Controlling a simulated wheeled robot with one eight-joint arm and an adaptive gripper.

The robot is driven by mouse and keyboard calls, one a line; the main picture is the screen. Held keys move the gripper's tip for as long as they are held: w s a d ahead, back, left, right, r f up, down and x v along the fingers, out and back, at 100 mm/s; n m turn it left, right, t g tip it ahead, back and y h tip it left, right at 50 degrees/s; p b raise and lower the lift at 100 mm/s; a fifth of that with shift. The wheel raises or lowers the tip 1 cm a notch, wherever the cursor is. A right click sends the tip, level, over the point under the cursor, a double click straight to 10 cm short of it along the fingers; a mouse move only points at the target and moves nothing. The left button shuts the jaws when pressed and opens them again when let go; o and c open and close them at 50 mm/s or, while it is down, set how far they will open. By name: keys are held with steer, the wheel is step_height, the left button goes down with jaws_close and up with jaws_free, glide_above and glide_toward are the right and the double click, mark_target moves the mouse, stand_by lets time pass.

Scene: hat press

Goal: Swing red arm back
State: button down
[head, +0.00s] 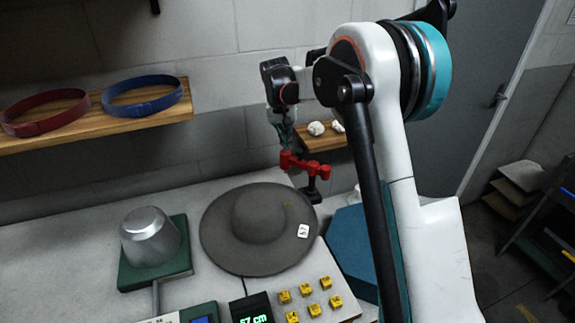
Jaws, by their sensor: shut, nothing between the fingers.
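The red arm (305,167) is a short, jointed red piece at the middle of the head view, above the back right of a grey felt hat (252,228). A dark fitting hangs from its right end, close to the hat's brim. My gripper (287,143) points down at the red arm's left end. It is shut with nothing between its fingers. Its tips are small and partly hidden there, so I cannot tell whether they touch the red arm. The hat lies flat, brim down, with a small white tag on its right side.
A metal hat block (150,238) on a green base stands left of the hat. Several yellow blocks (309,297) and a green digital display (252,309) are in front. A shelf (60,136) holds a red band (45,112) and a blue band (143,96). My arm covers much of the right.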

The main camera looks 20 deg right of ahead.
mark_target(304, 164)
steer(key=s+a+f+n+t+h+b, duration=0.1)
steer(key=s+a+n, duration=0.1)
steer(key=n, duration=1.3)
steer(key=s+a+n+t+b, duration=0.1)
steer(key=s+a+n, duration=0.15)
steer(key=n, duration=1.25)
steer(key=w+d+f+b, duration=0.3)
steer(key=w+d+f, duration=0.2)
steer(key=f, duration=0.4)
steer(key=shift+w+f, duration=0.2)
steer(key=shift+f, duration=0.05)
